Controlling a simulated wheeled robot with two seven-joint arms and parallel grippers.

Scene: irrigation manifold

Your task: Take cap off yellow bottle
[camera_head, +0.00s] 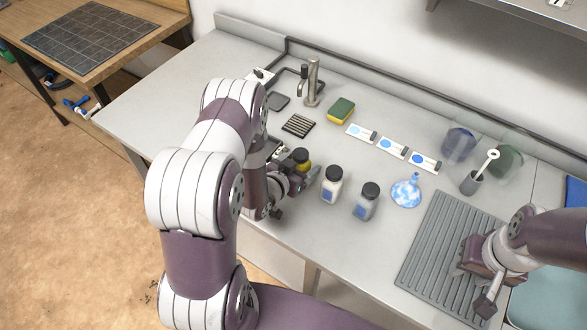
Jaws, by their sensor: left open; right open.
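The yellow bottle (305,166) has a black cap (300,155) on it and stands on the counter just behind my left gripper. My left gripper (296,192) is open, low over the counter's front edge. Its far finger is close to the yellow bottle and covers its lower part; I cannot tell whether they touch. My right gripper (470,287) is open and empty above the ribbed grey mat, far to the right of the bottle.
A sponge (341,110), a tap (312,85) and cards (392,147) lie behind. The ribbed mat (440,225) is at right.

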